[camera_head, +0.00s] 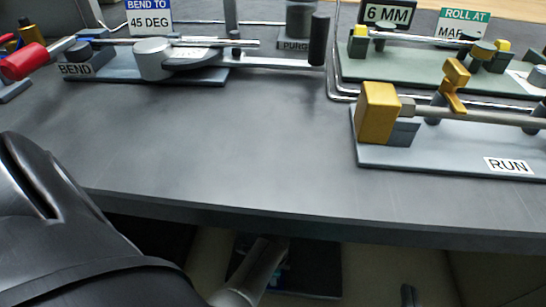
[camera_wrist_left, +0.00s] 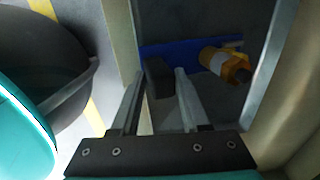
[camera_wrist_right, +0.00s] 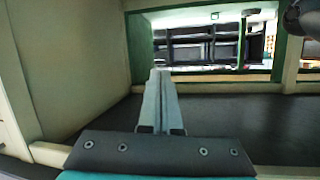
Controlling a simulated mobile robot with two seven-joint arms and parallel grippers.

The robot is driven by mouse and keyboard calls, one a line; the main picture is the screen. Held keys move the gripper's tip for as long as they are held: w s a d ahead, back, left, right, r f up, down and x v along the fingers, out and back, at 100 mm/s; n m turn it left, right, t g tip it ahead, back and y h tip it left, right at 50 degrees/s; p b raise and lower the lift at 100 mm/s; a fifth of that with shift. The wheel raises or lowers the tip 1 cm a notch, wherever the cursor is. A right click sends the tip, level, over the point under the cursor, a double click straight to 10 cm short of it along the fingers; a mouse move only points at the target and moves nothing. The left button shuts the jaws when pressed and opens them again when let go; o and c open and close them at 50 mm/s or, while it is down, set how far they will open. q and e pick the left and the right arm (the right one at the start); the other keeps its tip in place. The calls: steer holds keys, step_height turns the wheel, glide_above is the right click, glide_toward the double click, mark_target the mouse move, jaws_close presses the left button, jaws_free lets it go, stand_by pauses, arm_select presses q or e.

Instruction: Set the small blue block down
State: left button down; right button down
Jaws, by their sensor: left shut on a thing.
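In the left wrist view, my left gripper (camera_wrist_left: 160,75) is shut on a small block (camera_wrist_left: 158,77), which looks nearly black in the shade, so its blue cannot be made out. The block sits between the two fingertips, in front of a flat blue strip (camera_wrist_left: 185,48). I cannot tell whether it touches the strip or the dark surface (camera_wrist_left: 220,100) around it. In the right wrist view, my right gripper (camera_wrist_right: 161,74) has its fingers together with nothing visible between them. I cannot make out the block in the head view.
An orange cylindrical thing (camera_wrist_left: 220,66) lies beside the block over the blue strip. Cream walls flank the dark surface. Above, the grey worktop (camera_head: 230,150) carries a BEND fixture (camera_head: 155,60) and a RUN fixture (camera_head: 430,135); its front middle is clear.

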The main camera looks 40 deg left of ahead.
arm_select(q)
steer(key=shift+s+d+f, duration=0.25)
steer(key=shift+s+f, duration=0.2)
steer(key=shift+f, duration=0.1)
steer(key=shift+s+d+f, duration=0.2)
steer(key=shift+s+f, duration=0.2)
steer(key=shift+f, duration=0.1)
steer(key=shift+w+f, duration=0.1)
steer(key=shift+f, duration=0.15)
steer(key=shift+w+a+r, duration=0.1)
steer(key=shift+w, duration=0.05)
arm_select(e)
steer(key=shift+a+r+t, duration=0.25)
steer(key=shift+a+t, duration=0.25)
steer(key=shift+t, duration=0.2)
arm_select(q)
steer(key=shift+a+b, duration=0.1)
steer(key=shift+b, duration=0.2)
arm_select(e)
steer(key=shift+y, duration=0.3)
arm_select(q)
steer(key=c, duration=0.6)
jaws_free()
arm_select(e)
steer(key=shift+a+r, duration=0.1)
